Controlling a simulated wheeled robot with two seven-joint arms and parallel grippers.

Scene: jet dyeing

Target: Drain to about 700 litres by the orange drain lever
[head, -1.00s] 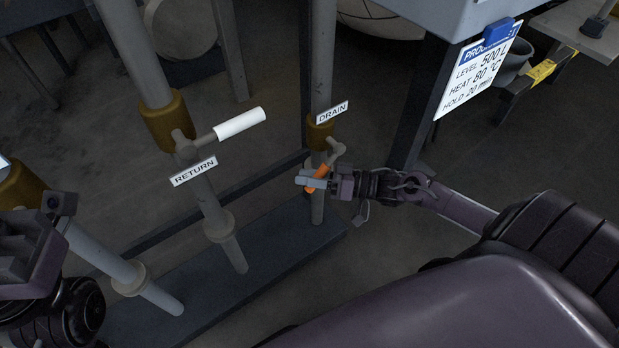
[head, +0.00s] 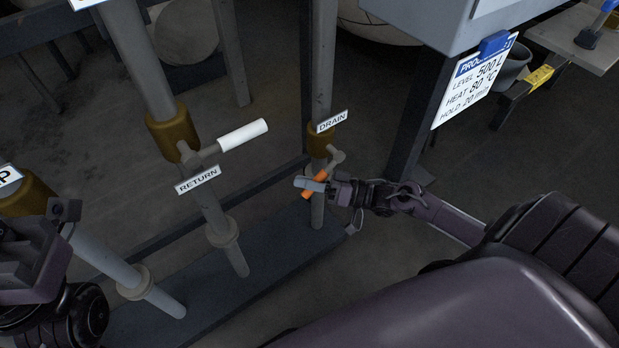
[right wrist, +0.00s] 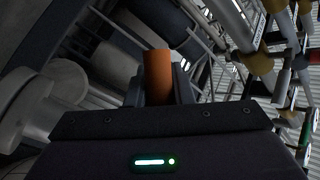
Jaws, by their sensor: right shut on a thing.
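The orange drain lever (head: 320,175) sits on the pipe below the DRAIN label (head: 332,121) in the head view. It slants down and to the left from its grey valve arm. My right gripper (head: 312,185) is shut on the lever. In the right wrist view the orange handle (right wrist: 157,76) stands between the two fingers. My left gripper (head: 40,245) is at the left edge, away from the levers; its fingertips do not show clearly. No litre gauge is in view.
A white RETURN lever (head: 243,135) sticks out from the pipe to the left. A programme card (head: 470,88) reads level 500 L, heat 80 °C, hold 20 min. A dark plinth (head: 240,265) runs under the pipes. A grey cabinet (head: 425,30) stands at upper right.

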